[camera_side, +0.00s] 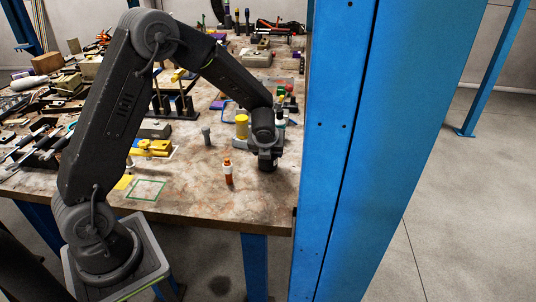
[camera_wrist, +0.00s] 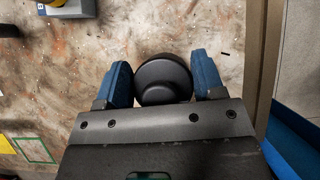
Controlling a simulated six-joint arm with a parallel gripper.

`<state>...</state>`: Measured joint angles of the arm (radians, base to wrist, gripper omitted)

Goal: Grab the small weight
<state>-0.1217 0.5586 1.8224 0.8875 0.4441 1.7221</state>
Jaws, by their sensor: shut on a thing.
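The small weight is a dark, round-topped piece in the wrist view (camera_wrist: 163,80), between the two blue fingers of my gripper (camera_wrist: 163,72). Both fingers meet its sides, and the gripper is shut on it. In the side view my gripper (camera_side: 268,162) points down over the right part of the table, near the front right corner. There the weight cannot be told apart from the dark gripper. Its underside is hidden, so I cannot tell whether it touches the table.
An orange and white bottle (camera_side: 228,172) stands left of my gripper. A yellow cylinder (camera_side: 241,126) and a grey peg (camera_side: 206,135) are behind it. A green square outline (camera_side: 147,189) marks the table at left. A big blue post (camera_side: 335,150) rises close on the right.

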